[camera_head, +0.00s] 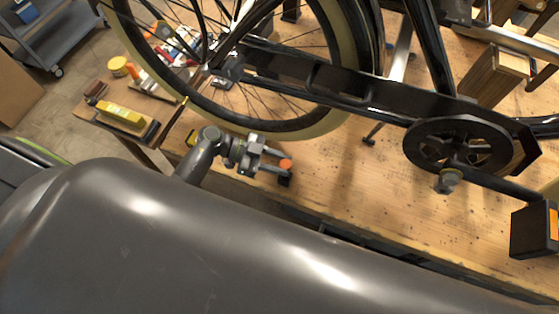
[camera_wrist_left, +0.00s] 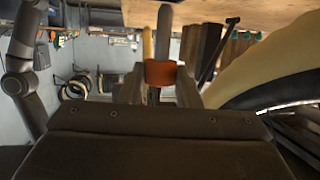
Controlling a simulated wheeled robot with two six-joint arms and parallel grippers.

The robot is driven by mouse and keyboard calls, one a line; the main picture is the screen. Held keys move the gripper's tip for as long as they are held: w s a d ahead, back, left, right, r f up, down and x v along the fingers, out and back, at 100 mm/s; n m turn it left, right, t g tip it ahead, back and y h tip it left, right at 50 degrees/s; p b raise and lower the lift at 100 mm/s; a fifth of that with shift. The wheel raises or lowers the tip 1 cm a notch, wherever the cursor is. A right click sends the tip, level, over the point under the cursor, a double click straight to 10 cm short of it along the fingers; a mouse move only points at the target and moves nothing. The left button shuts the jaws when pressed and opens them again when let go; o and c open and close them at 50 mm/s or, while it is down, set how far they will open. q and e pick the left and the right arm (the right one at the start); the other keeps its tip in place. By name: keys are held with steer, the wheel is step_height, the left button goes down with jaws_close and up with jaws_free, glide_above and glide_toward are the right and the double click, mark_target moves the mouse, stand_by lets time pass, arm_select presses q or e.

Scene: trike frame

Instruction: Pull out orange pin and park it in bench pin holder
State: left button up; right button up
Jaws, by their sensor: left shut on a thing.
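The orange pin (camera_head: 286,164) shows as a small orange piece at the tips of my left gripper (camera_head: 279,167), over the workbench in front of the wheel. In the left wrist view the orange part of the pin (camera_wrist_left: 160,73) sits between the two fingers of the left gripper (camera_wrist_left: 159,85), which are shut on it. A grey shaft (camera_wrist_left: 164,25) shows beyond the orange part. A small dark piece (camera_head: 285,181) is just below the pin in the head view; I cannot tell whether it is a fingertip or a holder. My right gripper is not in view.
The trike's wheel (camera_head: 305,128) stands close behind the left gripper, and the tyre (camera_wrist_left: 262,72) is at the right in the wrist view. The crank and chainring (camera_head: 458,146) are to the right. A yellow item (camera_head: 121,115) lies at the left. Bare bench (camera_head: 345,195) lies right of the gripper.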

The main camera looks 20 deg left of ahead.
arm_select(q)
steer(key=shift+f+b, duration=1.25)
steer(key=shift+f, duration=0.7)
steer(key=o, duration=1)
steer(key=shift+o, duration=0.2)
steer(key=b+v, duration=0.4)
steer(key=v, duration=1.3)
steer(key=shift+a, duration=0.2)
steer(key=shift+r, duration=0.1)
